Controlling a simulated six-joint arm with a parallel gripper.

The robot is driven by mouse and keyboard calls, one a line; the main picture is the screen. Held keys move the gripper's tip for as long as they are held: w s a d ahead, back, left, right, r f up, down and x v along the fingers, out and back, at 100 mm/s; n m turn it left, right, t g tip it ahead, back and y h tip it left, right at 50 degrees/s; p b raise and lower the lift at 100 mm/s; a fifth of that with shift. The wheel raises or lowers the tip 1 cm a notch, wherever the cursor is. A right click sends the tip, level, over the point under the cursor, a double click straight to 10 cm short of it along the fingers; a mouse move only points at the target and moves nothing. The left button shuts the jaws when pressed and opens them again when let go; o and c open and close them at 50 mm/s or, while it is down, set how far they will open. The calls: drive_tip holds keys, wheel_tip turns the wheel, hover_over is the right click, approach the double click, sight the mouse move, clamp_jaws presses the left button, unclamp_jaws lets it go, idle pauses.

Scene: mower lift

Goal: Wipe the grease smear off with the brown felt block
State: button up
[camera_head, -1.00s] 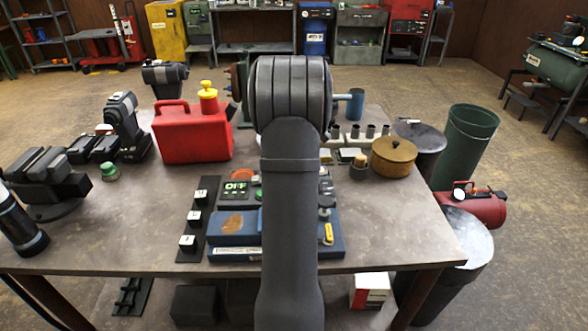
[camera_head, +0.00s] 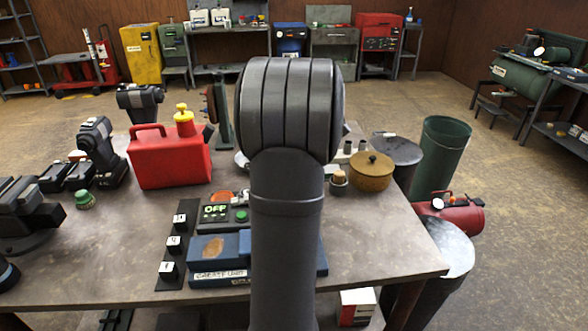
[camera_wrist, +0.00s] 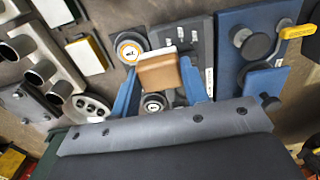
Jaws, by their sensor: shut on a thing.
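The grease smear (camera_head: 212,247) is a brown oval patch on the left part of a blue panel (camera_head: 203,262) near the table's front edge, left of my arm in the head view. In the wrist view my gripper (camera_wrist: 161,80) shows two blue fingers shut on the brown felt block (camera_wrist: 160,74), which has a pale strip along one edge. The block is over a dark grey panel with round buttons. I cannot tell whether it touches that panel. The smear does not show in the wrist view. In the head view my arm hides the gripper and block.
A dark box with a green "OFF" display (camera_head: 215,211) stands just behind the blue panel. A strip of numbered white tags (camera_head: 173,241) lies left of it. A red can (camera_head: 170,162) and a brown lidded pot (camera_head: 371,171) stand farther back.

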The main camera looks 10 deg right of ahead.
drive_tip(key=shift+s+d+r, duration=0.15)
drive_tip(key=shift+d, duration=0.05)
